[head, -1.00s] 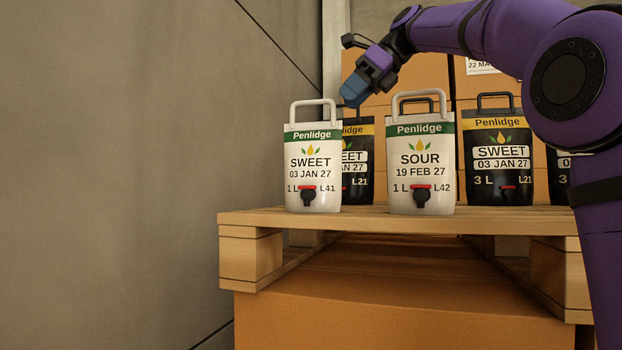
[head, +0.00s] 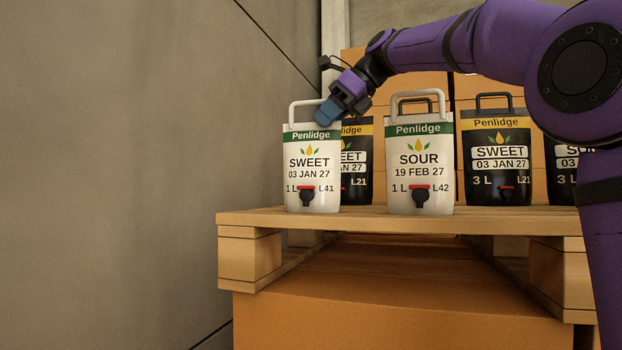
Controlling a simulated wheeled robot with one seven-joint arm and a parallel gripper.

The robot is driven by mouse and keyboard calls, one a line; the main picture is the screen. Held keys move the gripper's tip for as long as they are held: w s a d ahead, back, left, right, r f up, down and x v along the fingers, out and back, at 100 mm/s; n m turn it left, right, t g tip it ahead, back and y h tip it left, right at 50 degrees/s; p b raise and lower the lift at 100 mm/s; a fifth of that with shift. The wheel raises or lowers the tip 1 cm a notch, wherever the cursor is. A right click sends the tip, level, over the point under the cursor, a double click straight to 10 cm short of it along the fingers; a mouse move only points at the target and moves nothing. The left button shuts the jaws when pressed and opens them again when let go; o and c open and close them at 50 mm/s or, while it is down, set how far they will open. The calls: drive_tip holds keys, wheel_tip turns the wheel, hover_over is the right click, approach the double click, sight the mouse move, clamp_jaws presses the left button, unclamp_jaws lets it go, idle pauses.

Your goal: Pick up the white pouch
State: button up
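Two white pouches with green bands and hoop handles stand upright on the pallet. The left white pouch (head: 312,172), marked SWEET 03 JAN 27, 1 L, L41, has a black tap with a red top. The other white pouch (head: 420,172), marked SOUR 19 FEB 27, 1 L, L42, is to its right. My gripper (head: 328,112) is at the upper right of the SWEET pouch, overlapping the right side of its handle in the picture. Its blue fingers point down and left. I cannot tell whether they touch the handle or how far apart they are.
Black pouches stand behind and to the right: one (head: 357,165) partly hidden between the white ones, another (head: 497,165), and one at far right (head: 563,172) behind my arm. Wooden pallet (head: 370,222) rests on boxes. Cartons (head: 410,95) stand behind; a grey wall (head: 110,170) is left.

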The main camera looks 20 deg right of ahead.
clamp_jaws()
drive_tip(key=shift+r, duration=0.1)
idle(1.1)
